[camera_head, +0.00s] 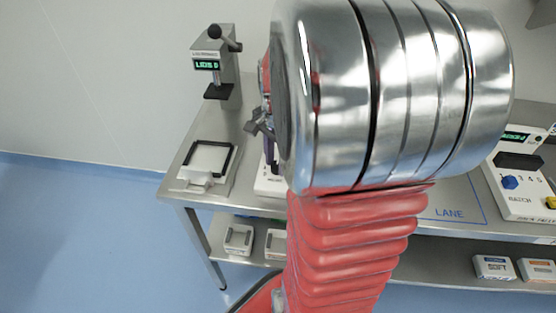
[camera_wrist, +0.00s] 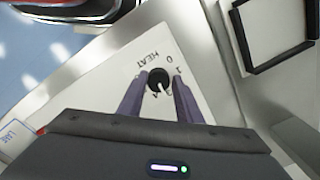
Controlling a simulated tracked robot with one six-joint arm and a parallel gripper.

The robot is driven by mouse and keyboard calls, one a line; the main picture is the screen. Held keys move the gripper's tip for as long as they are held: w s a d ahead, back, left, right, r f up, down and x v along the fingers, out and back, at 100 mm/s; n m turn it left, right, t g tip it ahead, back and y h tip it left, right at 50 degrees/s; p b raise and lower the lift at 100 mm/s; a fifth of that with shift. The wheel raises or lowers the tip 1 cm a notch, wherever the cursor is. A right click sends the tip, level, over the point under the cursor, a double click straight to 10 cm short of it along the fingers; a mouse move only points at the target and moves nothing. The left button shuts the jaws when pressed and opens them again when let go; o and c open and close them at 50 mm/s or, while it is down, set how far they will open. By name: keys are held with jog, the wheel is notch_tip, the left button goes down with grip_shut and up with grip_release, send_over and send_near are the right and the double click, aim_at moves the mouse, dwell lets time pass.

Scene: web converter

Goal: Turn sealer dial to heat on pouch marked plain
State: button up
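The sealer's black round dial (camera_wrist: 157,80) sits on a white panel (camera_wrist: 105,78) printed HEAT, with 0 and 1 legible beside it and other marks partly covered. My gripper (camera_wrist: 160,77) has its two purple fingers apart, one on each side of the dial. A narrow gap shows at the right finger; contact on the left cannot be told. In the head view my arm hides most of the sealer; only a white edge of its panel (camera_head: 268,184) and part of a purple finger (camera_head: 270,152) show. I see no pouch clearly marked plain.
A grey press with a green display (camera_head: 207,64) stands at the back left. A black-framed white plate (camera_head: 207,160) lies in front of it. Small white boxes (camera_head: 494,267) and trays (camera_head: 238,238) sit on the lower shelf.

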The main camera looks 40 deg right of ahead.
aim_at(277, 164)
jog(key=o, duration=0.4)
jog(key=shift+d, duration=0.1)
jog(key=shift+c, duration=0.2)
notch_tip(277, 164, up, 14)
jog(key=shift+f, duration=0.15)
dwell(0.5)
jog(key=n, duration=0.9)
jog(key=shift+n, duration=0.3)
